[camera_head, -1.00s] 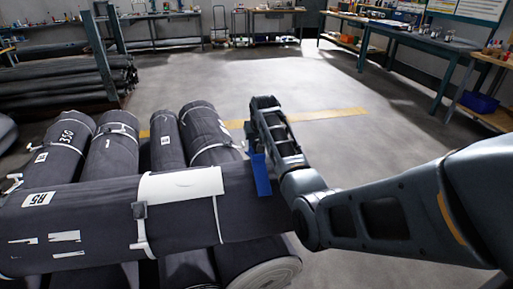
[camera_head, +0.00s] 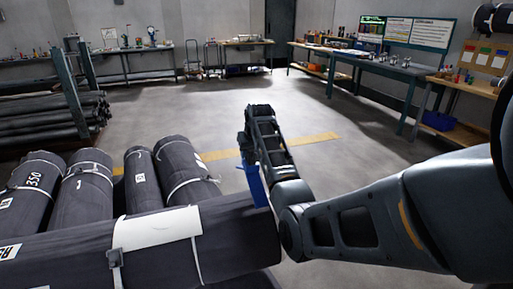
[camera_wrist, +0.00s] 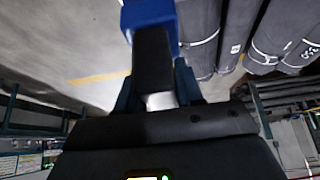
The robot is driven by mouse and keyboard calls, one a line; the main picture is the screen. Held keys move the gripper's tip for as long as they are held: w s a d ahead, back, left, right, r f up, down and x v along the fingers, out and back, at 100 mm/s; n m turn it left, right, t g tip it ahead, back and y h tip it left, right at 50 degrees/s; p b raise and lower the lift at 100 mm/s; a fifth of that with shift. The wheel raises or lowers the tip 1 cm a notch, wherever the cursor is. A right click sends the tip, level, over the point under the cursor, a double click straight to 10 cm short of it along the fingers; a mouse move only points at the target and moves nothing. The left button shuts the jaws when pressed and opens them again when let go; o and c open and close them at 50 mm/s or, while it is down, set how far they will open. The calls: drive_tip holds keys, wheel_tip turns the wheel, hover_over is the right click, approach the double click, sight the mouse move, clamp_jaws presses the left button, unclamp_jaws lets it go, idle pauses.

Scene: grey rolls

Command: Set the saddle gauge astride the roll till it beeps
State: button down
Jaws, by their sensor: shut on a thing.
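A dark grey roll (camera_head: 60,252) lies crosswise on other rolls in the head view, with a white sheet (camera_head: 158,229) strapped round it. My gripper (camera_head: 246,150) is shut on the blue saddle gauge, near the roll's right end. The blue part of the gauge (camera_head: 256,186) hangs down and overlaps the far edge of the roll in the picture; I cannot tell if they touch. In the wrist view the gauge's blue body (camera_wrist: 148,12) is at the top, with a dark block (camera_wrist: 152,62) between my fingers. The gauge's underside is hidden.
Several strapped rolls (camera_head: 84,190) lie behind the crosswise roll. A rack of dark rolls (camera_head: 40,120) stands at the left. Workbenches (camera_head: 385,68) line the back and right. The floor (camera_head: 225,110) between them is clear.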

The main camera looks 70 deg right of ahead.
drive_tip(key=w+a+r+p, duration=0.1)
drive_tip(key=w+a+p, duration=0.3)
drive_tip(key=a, duration=0.1)
drive_tip(key=shift+w+a, duration=0.2)
drive_tip(key=shift+w, duration=0.2)
drive_tip(key=shift+r+p, duration=0.1)
drive_tip(key=shift+p, duration=0.25)
wheel_tip(320, 180, down, 12)
drive_tip(key=b, duration=0.6)
drive_tip(key=shift+r+b, duration=0.15)
drive_tip(key=shift+b, duration=0.25)
drive_tip(key=shift+f+b, duration=0.4)
drive_tip(key=shift+f, duration=0.15)
idle(0.7)
drive_tip(key=c, duration=0.6)
unclamp_jaws()
drive_tip(key=shift+c, duration=0.2)
drive_tip(key=shift+f, duration=0.1)
drive_tip(key=shift+s, duration=0.1)
drive_tip(key=v, duration=0.7)
drive_tip(key=shift+r+p, duration=0.35)
drive_tip(key=shift+p, duration=0.05)
